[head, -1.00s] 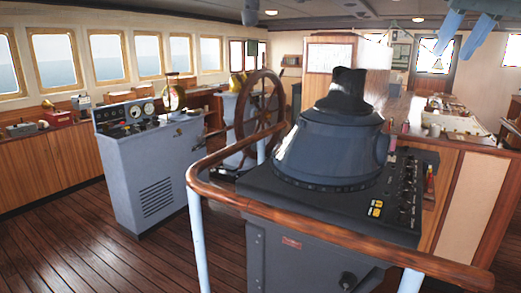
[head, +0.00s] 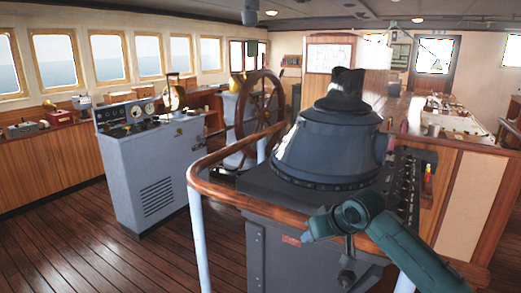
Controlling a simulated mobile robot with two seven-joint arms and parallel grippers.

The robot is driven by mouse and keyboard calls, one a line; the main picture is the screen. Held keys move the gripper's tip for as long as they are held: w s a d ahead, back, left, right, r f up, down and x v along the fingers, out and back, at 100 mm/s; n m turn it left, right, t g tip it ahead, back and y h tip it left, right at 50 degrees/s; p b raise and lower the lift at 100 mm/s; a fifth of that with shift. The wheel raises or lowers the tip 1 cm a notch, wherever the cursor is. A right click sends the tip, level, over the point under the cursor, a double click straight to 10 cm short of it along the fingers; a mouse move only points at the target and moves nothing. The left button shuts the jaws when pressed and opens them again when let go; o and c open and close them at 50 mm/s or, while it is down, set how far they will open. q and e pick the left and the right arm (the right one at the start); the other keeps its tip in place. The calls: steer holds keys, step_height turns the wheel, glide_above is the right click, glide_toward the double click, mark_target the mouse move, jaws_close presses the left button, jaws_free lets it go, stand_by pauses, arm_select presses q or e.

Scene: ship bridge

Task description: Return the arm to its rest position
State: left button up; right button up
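A dark green-teal section of my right arm (head: 400,245) comes in from the lower right corner. It bends at a rounded joint (head: 358,208) in front of the radar console (head: 330,145), overlapping the wooden handrail in the picture. A short rounded part of the arm (head: 320,223) shows left of the joint. No gripper fingers can be made out on it. My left arm and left gripper are not in the picture.
The curved wooden handrail (head: 215,162) on pale blue posts rings the console. A ship's wheel (head: 258,112) and a grey control stand (head: 155,170) are left of it. A chart counter (head: 480,165) is at the right. Open plank floor (head: 70,235) lies lower left.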

steer(key=s+a+f+t+y, duration=0.1)
steer(key=s+a+f, duration=0.1)
steer(key=s+f, duration=0.6)
steer(key=s+a+f, duration=0.2)
steer(key=s+f, duration=0.3)
steer(key=f, duration=0.6)
steer(key=s+d+f+h, duration=0.1)
steer(key=s+d+f, duration=0.2)
steer(key=s, duration=0.7)
steer(key=s+d+f+m+t+h, duration=0.1)
steer(key=s+d+f, duration=0.2)
steer(key=s, duration=0.7)
steer(key=shift+f+t, duration=0.3)
steer(key=shift+f, duration=0.15)
steer(key=shift+s, duration=0.1)
steer(key=shift+d, duration=0.1)
